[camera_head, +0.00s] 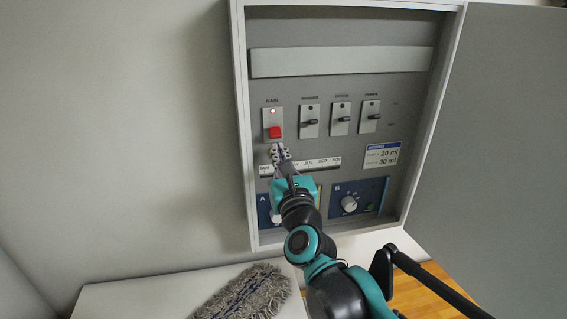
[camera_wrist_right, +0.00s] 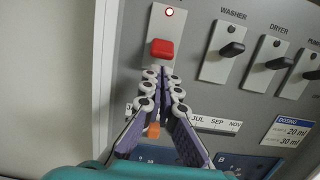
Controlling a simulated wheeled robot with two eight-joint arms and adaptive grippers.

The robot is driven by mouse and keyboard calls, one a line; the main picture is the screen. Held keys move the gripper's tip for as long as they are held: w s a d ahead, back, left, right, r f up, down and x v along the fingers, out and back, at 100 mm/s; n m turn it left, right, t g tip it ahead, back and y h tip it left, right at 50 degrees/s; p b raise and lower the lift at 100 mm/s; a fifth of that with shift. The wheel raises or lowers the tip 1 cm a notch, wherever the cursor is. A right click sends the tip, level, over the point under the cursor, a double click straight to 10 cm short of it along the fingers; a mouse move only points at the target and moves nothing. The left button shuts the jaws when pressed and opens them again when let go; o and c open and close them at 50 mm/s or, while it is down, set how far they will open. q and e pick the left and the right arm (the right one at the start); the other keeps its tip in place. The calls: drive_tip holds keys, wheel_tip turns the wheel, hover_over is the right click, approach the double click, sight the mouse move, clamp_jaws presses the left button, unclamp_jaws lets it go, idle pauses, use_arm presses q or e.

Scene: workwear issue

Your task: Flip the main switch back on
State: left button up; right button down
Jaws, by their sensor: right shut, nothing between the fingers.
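The main switch is a red lever (camera_head: 274,132) on a pale plate under the label MAIN, in the upper left of the open cabinet. A small lamp (camera_wrist_right: 169,12) at the top of the plate glows red. The red lever (camera_wrist_right: 162,48) sits low on its plate. My right gripper (camera_head: 279,149) is shut and empty, with its fingertips just below the lever. In the wrist view the tips (camera_wrist_right: 163,74) come close under the lever; I cannot tell whether they touch it. My left gripper is not in view.
Black switches for washer (camera_head: 309,121), dryer (camera_head: 340,118) and pumps (camera_head: 370,116) stand to the right. Below are a month strip (camera_head: 322,163) and a dial (camera_head: 349,204). The cabinet door (camera_head: 500,130) stands open at right. A grey mop head (camera_head: 245,292) lies below.

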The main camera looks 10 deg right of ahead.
sight(275, 133)
drive_tip(key=shift+w+r, duration=0.2)
drive_tip(key=shift+w, duration=0.9)
drive_tip(key=shift+s+r+p, duration=0.2)
drive_tip(key=shift+r+p, duration=0.1)
drive_tip(key=shift+s+r+p, duration=0.35)
drive_tip(key=shift+s+r, duration=0.1)
drive_tip(key=shift+r, duration=0.3)
